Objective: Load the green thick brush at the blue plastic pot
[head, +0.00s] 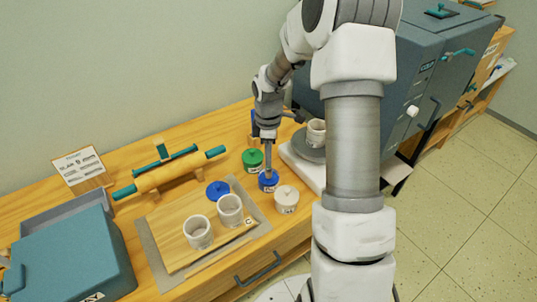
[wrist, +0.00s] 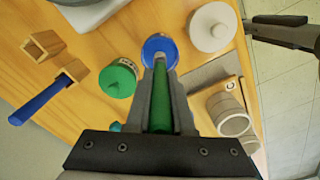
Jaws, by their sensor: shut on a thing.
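My gripper (wrist: 160,72) is shut on the green thick brush (wrist: 160,105), which lies between its fingers in the wrist view. The blue plastic pot (wrist: 160,48) is directly past the fingertips, with its top open. In the head view my gripper (head: 268,146) points down over the blue pot (head: 268,182). The brush tip is at the pot's mouth or inside it; I cannot tell how deep.
A green pot (head: 252,159) and a white pot (head: 286,199) flank the blue pot closely. Two cups (head: 230,210) stand on the board (head: 180,232). A wheel with a cup (head: 316,132) is at the right. A blue-handled brush (wrist: 38,103) rests in a wooden block.

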